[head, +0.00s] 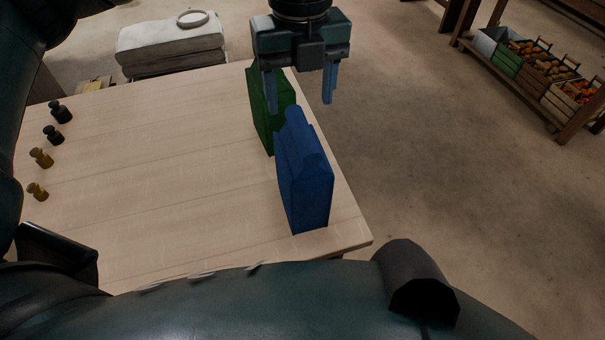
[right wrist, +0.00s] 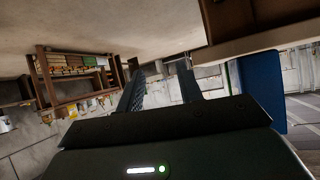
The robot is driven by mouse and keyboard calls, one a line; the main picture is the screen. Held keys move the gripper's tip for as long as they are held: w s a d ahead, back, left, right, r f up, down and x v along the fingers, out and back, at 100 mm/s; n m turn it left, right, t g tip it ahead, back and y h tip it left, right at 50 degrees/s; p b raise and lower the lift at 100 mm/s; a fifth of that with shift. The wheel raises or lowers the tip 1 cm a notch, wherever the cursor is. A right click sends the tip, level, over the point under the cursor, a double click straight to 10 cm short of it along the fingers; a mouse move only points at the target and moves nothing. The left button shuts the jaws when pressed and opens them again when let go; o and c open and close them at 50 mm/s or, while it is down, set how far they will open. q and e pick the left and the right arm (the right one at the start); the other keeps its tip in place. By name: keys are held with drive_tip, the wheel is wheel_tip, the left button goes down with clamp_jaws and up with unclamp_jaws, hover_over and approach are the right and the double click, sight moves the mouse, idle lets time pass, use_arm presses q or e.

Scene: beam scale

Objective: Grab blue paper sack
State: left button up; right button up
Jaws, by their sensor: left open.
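The blue paper sack (head: 306,172) stands upright near the right edge of the wooden table (head: 160,200). The green paper sack (head: 262,105) stands just behind it, partly covered by it and by my left gripper. My left gripper (head: 300,100) points down above the sacks, open, its fingers wide apart and empty. Whether it touches a sack cannot be told. In the right wrist view, which looks upside down, my right gripper (right wrist: 160,92) is open with nothing between its fingers. The blue sack (right wrist: 263,85) shows to the right of those fingers, outside them, with a green sliver beside it.
Two dark weights (head: 57,122) and two brass weights (head: 40,170) stand along the table's left side. A pale stack of sacks (head: 172,43) lies behind the table. A rack with produce crates (head: 545,70) stands at the far right. The table's middle is clear.

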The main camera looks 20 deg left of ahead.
sight(301, 126)
use_arm(q)
wheel_tip(301, 126, down, 4)
drive_tip(key=shift+r, duration=0.15)
drive_tip(key=f+p, duration=0.1)
drive_tip(key=f, duration=0.1)
drive_tip(key=w+f+p, duration=0.1)
drive_tip(key=f, duration=0.1)
drive_tip(key=shift+a+f, duration=0.1)
drive_tip(key=shift+f, duration=0.7)
drive_tip(key=c, duration=1.3)
drive_tip(key=shift+s, duration=0.1)
clamp_jaws()
drive_tip(key=shift+s+f, duration=0.1)
drive_tip(key=shift+f, duration=0.05)
drive_tip(key=shift+r, duration=0.25)
